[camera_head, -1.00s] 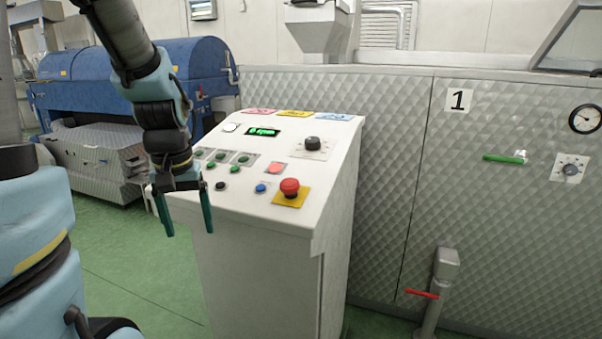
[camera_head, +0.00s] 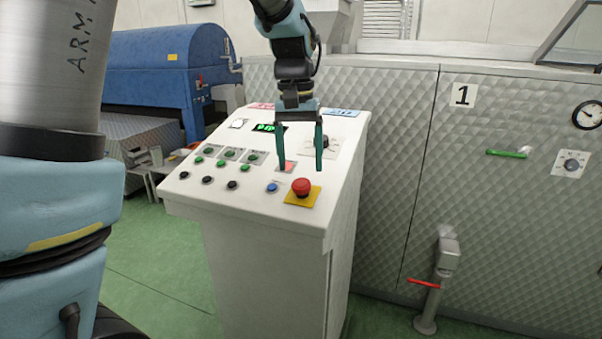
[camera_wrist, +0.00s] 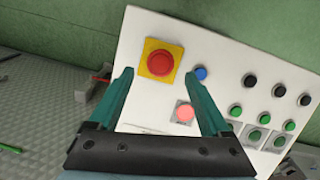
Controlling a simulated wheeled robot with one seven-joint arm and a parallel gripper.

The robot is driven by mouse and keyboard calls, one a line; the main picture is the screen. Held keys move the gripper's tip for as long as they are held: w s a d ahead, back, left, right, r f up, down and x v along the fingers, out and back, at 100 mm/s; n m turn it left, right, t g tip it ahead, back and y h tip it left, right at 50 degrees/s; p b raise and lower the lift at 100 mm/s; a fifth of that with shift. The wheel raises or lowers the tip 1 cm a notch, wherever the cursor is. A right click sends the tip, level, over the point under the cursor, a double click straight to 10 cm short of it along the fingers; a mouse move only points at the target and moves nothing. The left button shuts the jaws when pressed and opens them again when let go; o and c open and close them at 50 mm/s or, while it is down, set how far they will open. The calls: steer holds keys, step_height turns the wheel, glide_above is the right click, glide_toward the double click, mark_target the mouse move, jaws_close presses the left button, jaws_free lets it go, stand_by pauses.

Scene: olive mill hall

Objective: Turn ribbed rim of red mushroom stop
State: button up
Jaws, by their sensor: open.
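The red mushroom stop (camera_head: 301,187) sits on a yellow square plate (camera_head: 303,201) near the front right corner of the white control desk (camera_head: 250,212). It also shows in the wrist view (camera_wrist: 159,62), beyond the fingertips and a little to the right of the left finger. My gripper (camera_head: 300,170) is open and empty, its green fingers pointing down above the desk. In the head view its fingertips show just above the stop. In the wrist view the fingers (camera_wrist: 168,75) do not enclose the stop. The ribs on its rim are too small to make out.
Several green and black buttons lie to the left. A quilted metal wall (camera_head: 400,170) stands right behind the desk.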

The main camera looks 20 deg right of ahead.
mark_target(301, 181)
steer(key=shift+d+f+p, duration=0.1)
steer(key=shift+f+p, duration=0.25)
steer(key=shift+f, duration=1.85)
jaws_close()
